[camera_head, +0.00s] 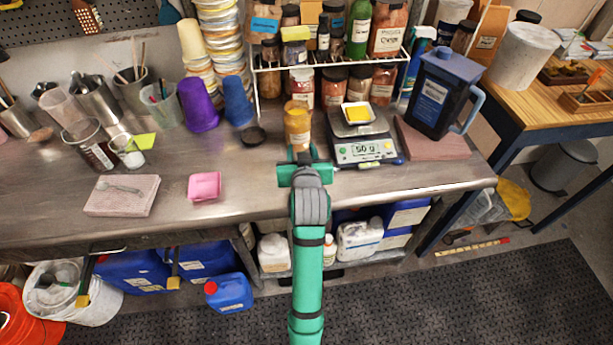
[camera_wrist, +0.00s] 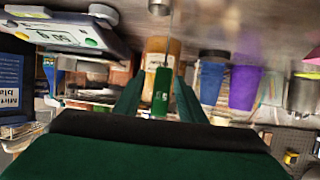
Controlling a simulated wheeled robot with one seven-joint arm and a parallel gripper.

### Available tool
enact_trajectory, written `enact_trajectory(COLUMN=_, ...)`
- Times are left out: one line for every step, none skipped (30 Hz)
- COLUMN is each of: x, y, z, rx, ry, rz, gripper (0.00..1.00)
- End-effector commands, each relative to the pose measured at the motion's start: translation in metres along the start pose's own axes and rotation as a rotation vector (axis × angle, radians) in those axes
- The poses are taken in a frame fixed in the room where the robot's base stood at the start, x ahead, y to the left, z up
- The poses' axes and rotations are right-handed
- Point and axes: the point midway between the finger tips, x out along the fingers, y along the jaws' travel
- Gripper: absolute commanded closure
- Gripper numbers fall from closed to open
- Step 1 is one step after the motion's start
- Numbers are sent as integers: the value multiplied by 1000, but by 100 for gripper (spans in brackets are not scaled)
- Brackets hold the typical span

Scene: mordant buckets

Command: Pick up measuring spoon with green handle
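The measuring spoon's green handle (camera_wrist: 161,92) shows in the wrist view, between my fingers. A thin stem seems to run from it toward the top of that picture. In the head view I cannot make this spoon out; my gripper (camera_head: 303,158) may hide it. My gripper (camera_wrist: 160,85) is over the steel counter, just in front of an orange jar (camera_head: 297,128). Its two fingers stand apart, with gaps beside the handle, and contact is not visible. The wrist view is upside down. Another spoon (camera_head: 122,188) lies on a pinkish board at the left.
A scale (camera_head: 362,150) reading 50 g stands to the right of my gripper, and a dark dish (camera_head: 252,136) to its left. A wire rack of jars (camera_head: 333,88) is behind. A pink tray (camera_head: 205,186) lies nearer the front edge. The front counter has clear room.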

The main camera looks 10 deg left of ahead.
Motion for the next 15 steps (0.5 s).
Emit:
enact_trajectory(x=0, y=0, z=0, rx=0, ry=0, rz=0, gripper=70)
enact_trajectory(x=0, y=0, z=0, rx=0, ry=0, rz=0, gripper=78)
enact_trajectory(x=0, y=0, z=0, rx=0, ry=0, rz=0, gripper=87)
enact_trajectory(x=0, y=0, z=0, rx=0, ry=0, rz=0, gripper=94)
enact_trajectory(x=0, y=0, z=0, rx=0, ry=0, rz=0, gripper=100)
enact_trajectory(x=0, y=0, z=0, rx=0, ry=0, rz=0, gripper=100)
enact_trajectory(x=0, y=0, z=0, rx=0, ry=0, rz=0, gripper=100)
enact_trajectory(x=0, y=0, z=0, rx=0, ry=0, rz=0, gripper=100)
enact_trajectory(x=0, y=0, z=0, rx=0, ry=0, rz=0, gripper=100)
enact_trajectory(x=0, y=0, z=0, rx=0, ry=0, rz=0, gripper=100)
enact_trajectory(x=0, y=0, z=0, rx=0, ry=0, rz=0, gripper=100)
enact_trajectory(x=0, y=0, z=0, rx=0, ry=0, rz=0, gripper=100)
enact_trajectory(x=0, y=0, z=0, rx=0, ry=0, rz=0, gripper=100)
enact_trajectory(x=0, y=0, z=0, rx=0, ry=0, rz=0, gripper=100)
enact_trajectory(x=-1, y=0, z=-1, rx=0, ry=0, rz=0, gripper=100)
